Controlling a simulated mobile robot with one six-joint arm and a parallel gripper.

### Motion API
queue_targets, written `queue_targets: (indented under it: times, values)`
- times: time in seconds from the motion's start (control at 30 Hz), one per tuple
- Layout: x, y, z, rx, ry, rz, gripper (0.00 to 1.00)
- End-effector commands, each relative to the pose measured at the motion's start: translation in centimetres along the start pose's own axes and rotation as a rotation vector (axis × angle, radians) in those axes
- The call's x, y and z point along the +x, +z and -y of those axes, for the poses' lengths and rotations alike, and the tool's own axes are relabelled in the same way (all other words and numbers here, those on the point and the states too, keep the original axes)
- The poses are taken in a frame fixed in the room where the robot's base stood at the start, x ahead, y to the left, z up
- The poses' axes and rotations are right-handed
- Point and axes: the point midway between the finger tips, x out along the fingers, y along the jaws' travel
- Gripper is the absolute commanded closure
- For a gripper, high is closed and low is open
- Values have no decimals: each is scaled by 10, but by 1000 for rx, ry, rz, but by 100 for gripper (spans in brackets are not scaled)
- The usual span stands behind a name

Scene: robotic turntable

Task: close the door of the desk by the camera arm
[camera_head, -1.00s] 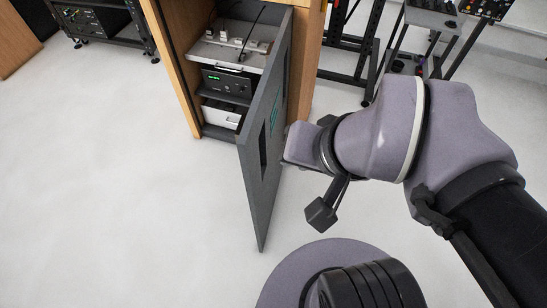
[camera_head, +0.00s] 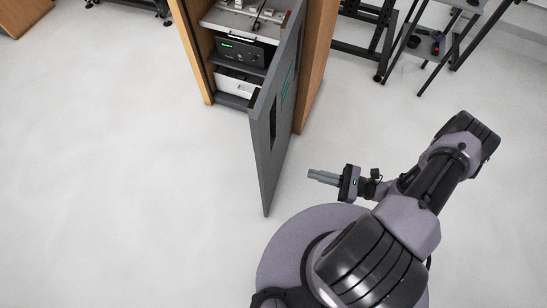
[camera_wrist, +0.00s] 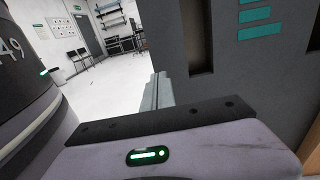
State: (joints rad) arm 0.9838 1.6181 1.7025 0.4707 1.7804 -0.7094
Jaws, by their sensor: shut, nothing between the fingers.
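The desk's grey door (camera_head: 275,125) stands wide open in the head view, swung out from the wooden desk cabinet (camera_head: 317,65). Its outer face, with teal marks and a dark slot, is turned toward my arm. My gripper (camera_head: 312,175) is shut and empty, to the right of the door's lower part. A small gap of floor shows between fingertips and door. In the wrist view the fingers (camera_wrist: 155,92) point toward the door face (camera_wrist: 235,70), which fills the right side. Whether they touch it cannot be told there.
Inside the cabinet are shelves with a black device (camera_head: 240,52) and a white box (camera_head: 236,86). A dark metal stand (camera_head: 365,40) and a grey-topped table stand at the back right. The floor left of the door is clear.

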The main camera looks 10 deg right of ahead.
Motion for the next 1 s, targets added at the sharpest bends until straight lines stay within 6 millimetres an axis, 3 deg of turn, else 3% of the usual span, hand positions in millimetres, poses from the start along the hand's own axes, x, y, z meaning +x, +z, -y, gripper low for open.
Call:
queue_targets:
  times: [0.17, 0.6, 0.8, 1.0]
  values:
    - [25, -2, -2, 4, 4, 3, 100]
    - [117, -3, -2, 3, 7, 0, 100]
    - [137, -1, -2, 3, 4, 0, 100]
    - [140, 0, -2, 3, 3, 0, 100]
